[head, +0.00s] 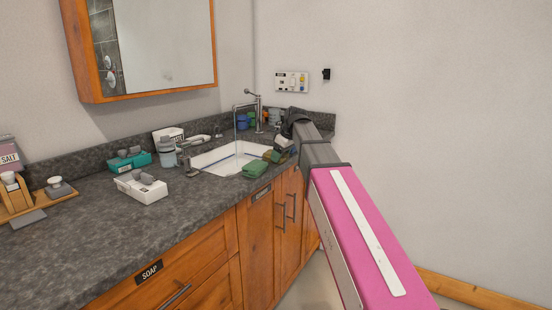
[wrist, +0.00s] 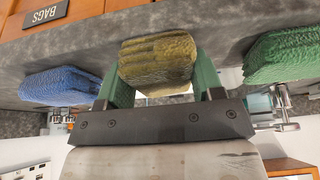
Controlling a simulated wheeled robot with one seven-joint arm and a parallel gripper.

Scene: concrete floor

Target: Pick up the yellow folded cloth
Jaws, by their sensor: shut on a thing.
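The yellow folded cloth (wrist: 158,60) is a dull olive-yellow ribbed bundle between the two green fingers of my gripper (wrist: 160,78) in the wrist view. The fingers press on it from both sides. In the head view the cloth (head: 273,156) shows at the counter's front edge by the sink, partly behind my gripper (head: 283,146). I cannot tell whether it is clear of the counter.
A green folded cloth (wrist: 284,57) and a blue one (wrist: 58,86) lie on either side of the held cloth. The sink (head: 222,158) with its tap (head: 257,110) is close behind. A white box (head: 140,188) and other items stand along the grey counter (head: 92,235).

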